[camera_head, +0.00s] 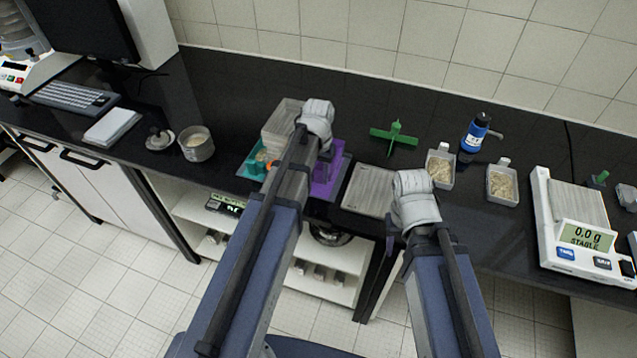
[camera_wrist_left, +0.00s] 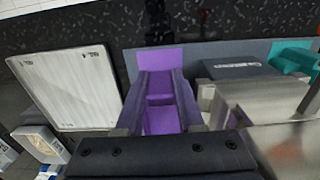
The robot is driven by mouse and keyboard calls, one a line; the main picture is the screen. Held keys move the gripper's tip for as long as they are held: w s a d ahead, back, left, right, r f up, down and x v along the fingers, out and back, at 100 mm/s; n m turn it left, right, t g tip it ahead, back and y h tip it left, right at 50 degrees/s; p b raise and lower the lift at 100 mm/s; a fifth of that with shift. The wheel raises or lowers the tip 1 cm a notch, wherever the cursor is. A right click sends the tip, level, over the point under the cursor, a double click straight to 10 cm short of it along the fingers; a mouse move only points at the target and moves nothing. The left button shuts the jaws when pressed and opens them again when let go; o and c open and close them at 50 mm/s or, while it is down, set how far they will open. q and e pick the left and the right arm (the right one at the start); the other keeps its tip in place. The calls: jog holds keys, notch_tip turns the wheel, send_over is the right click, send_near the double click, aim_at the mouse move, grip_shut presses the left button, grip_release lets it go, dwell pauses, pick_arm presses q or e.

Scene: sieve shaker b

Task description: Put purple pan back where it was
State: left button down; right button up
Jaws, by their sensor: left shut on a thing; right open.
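The purple pan (camera_head: 322,183) shows beside and below my left arm in the head view, low over a grey tray (camera_head: 341,168). In the left wrist view the purple pan (camera_wrist_left: 161,60) lies between the two fingers of my left gripper (camera_wrist_left: 160,92), which is shut on it. I cannot tell whether the pan touches the tray. The arm hides much of the pan in the head view. My right gripper (camera_head: 393,238) is near the counter's front edge, below its wrist, open, with its fingers mostly hidden.
A teal pan (camera_head: 250,168) and a stack of clear trays (camera_head: 281,121) stand left of the left gripper. A flat pale plate (camera_head: 366,190) lies between the arms. A green cross-shaped piece (camera_head: 395,136), two sample scoops (camera_head: 441,170), a blue bottle (camera_head: 474,134) and a balance (camera_head: 580,235) stand right.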

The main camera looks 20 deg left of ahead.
pick_arm(q)
jog(key=shift+f, duration=0.7)
pick_arm(e)
jog(key=shift+f, duration=0.7)
pick_arm(q)
jog(key=shift+f+b, duration=0.65)
jog(key=shift+b, duration=0.2)
jog(key=c, duration=0.8)
grip_release()
pick_arm(e)
jog(key=shift+f, duration=0.6)
pick_arm(q)
jog(key=shift+r, duration=0.15)
pick_arm(e)
jog(key=shift+r, duration=0.15)
pick_arm(q)
notch_tip(320, 180, up, 13)
jog(key=p, duration=1.3)
jog(key=s+d+m, duration=0.1)
jog(key=s+d, duration=0.3)
jog(key=s, duration=0.1)
jog(key=s+d+m, duration=0.1)
jog(key=s+d, duration=0.4)
jog(key=s+d+m+y, duration=0.1)
jog(key=s+d, duration=0.3)
jog(key=s, duration=0.2)
jog(key=shift+d, duration=0.3)
pick_arm(e)
notch_tip(320, 180, up, 13)
